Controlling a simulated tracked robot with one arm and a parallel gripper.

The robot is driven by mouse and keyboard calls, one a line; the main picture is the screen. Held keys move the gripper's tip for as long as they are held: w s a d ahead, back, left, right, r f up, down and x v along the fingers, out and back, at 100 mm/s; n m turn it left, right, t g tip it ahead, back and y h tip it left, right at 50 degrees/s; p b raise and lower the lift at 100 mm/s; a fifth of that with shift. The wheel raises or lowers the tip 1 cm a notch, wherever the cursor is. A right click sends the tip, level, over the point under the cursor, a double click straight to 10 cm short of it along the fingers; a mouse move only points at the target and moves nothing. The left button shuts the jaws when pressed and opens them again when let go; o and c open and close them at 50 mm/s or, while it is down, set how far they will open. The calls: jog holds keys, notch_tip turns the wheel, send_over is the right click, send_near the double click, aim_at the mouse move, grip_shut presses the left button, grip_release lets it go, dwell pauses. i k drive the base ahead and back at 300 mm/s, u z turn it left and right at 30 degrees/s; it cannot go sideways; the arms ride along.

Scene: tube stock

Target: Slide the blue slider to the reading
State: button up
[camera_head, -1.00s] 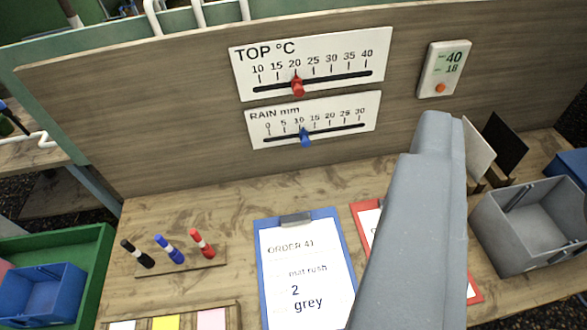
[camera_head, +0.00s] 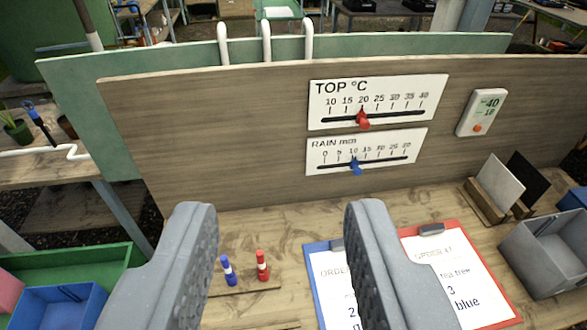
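The blue slider (camera_head: 356,168) sits on the slot of the white RAIN mm scale (camera_head: 316,166), at about the 10 mark. The scale is fixed to the upright wooden board, below the TOP °C scale (camera_head: 318,116). A red slider (camera_head: 362,121) stands at about 20 on that upper scale. My gripper (camera_head: 280,208) is open and empty. Its two grey fingers are wide apart in the foreground, short of the board, with the blue slider above the right finger's tip. Nothing hides the slider.
A white display (camera_head: 480,112) at the board's right shows 40 over a smaller number, perhaps 18. Clipboards with a blue back (camera_head: 310,262) and a red back (camera_head: 501,299) lie on the bench. Blue (camera_head: 228,271) and red (camera_head: 262,266) pens stand at left. A grey bin (camera_head: 525,258) is at right.

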aim_at(357, 171)
jog(key=u, duration=0.85)
jog(key=k, duration=0.65)
jog(key=z, duration=0.6)
jog(key=i, duration=1)
jog(key=z, duration=0.05)
